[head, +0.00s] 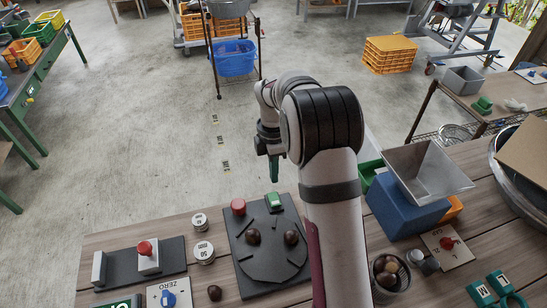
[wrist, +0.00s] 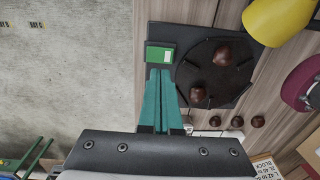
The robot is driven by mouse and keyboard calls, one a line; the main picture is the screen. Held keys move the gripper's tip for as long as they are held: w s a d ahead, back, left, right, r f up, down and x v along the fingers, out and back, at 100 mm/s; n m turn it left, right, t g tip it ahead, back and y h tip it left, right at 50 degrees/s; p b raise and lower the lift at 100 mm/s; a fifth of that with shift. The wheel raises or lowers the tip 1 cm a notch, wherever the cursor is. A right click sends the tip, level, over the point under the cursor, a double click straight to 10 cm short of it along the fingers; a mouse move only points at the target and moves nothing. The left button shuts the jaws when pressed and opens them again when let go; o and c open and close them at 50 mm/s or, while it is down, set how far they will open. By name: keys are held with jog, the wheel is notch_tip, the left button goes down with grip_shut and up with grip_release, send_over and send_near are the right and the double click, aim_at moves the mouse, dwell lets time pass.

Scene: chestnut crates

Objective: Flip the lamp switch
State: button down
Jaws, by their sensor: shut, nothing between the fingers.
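A small green block with a pale patch (head: 274,201) sits at the far edge of a dark board (head: 236,262); it looks like the lamp switch. In the wrist view this green block (wrist: 160,54) lies just beyond my fingertips. A red round cap (head: 238,206), perhaps the lamp, stands left of it on the board. My gripper (head: 274,180) points down, shut and empty, over the green block's side of the board. Its teal fingers (wrist: 160,73) show together in the wrist view. I cannot tell whether they touch the block.
The board carries a round disc with chestnuts (head: 252,236). Left are tins (head: 200,221) and a red-knobbed device (head: 146,258). Right are a blue block (head: 400,212) under a metal hopper (head: 428,170), and a can of chestnuts (head: 388,276). Beyond the bench is open floor.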

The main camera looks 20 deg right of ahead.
notch_tip(320, 180, up, 7)
send_over(276, 203)
jog(key=w, duration=0.3)
jog(key=shift+s+f, duration=0.25)
jog(key=shift+s, duration=0.1)
jog(key=shift+s, duration=0.55)
jog(key=shift+f, duration=0.1)
jog(key=f, duration=1.4)
jog(key=shift+s, duration=0.4)
